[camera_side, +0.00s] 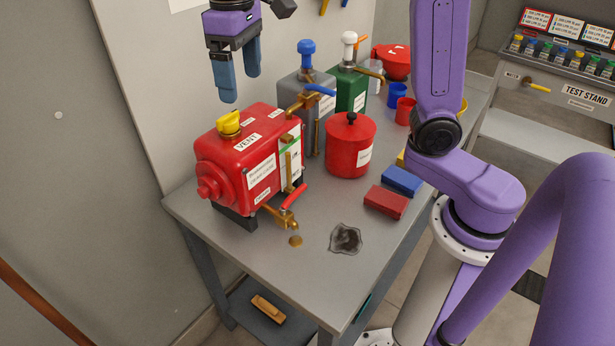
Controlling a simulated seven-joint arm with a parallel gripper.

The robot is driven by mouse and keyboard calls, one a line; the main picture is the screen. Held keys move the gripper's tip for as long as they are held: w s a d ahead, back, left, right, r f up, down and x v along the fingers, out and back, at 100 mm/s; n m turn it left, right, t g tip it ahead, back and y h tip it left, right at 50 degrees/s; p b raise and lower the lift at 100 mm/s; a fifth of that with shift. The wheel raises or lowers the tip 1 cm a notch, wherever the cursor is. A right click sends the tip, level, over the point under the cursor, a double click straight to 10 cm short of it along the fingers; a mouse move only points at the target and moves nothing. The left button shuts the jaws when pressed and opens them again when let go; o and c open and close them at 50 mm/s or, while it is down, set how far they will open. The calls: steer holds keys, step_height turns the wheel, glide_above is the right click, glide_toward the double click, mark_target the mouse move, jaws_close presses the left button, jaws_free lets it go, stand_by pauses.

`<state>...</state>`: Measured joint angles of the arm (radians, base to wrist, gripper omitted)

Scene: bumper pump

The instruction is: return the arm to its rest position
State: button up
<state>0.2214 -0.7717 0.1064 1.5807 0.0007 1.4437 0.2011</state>
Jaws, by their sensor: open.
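My gripper (238,90) hangs at the upper left, fingers pointing down. Its two blue fingers are apart with nothing between them. It is above the red tank (243,166) and clear of the tank's yellow vent cap (229,123). My purple arm stands at the right of the bench; the link joining it to the gripper is out of the picture at the top.
The grey bench (300,275) carries a red lidded pot (350,147), a grey can (300,90), a green can (351,92), blue (402,180) and red (385,202) blocks, and a dark rag (345,239). The bench's front left is mostly clear.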

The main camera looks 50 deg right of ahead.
steer(key=s+d+f+n, duration=0.3)
steer(key=s+f, duration=0.1)
steer(key=s, duration=0.4)
steer(key=s+d+f+n, duration=0.2)
steer(key=s+d+f, duration=0.1)
steer(key=s, duration=0.5)
steer(key=s+d+f+n, duration=0.3)
steer(key=s+f, duration=0.3)
steer(key=s, duration=0.2)
steer(key=shift+s+n, duration=0.3)
steer(key=shift+s, duration=0.1)
steer(key=shift+f, duration=0.1)
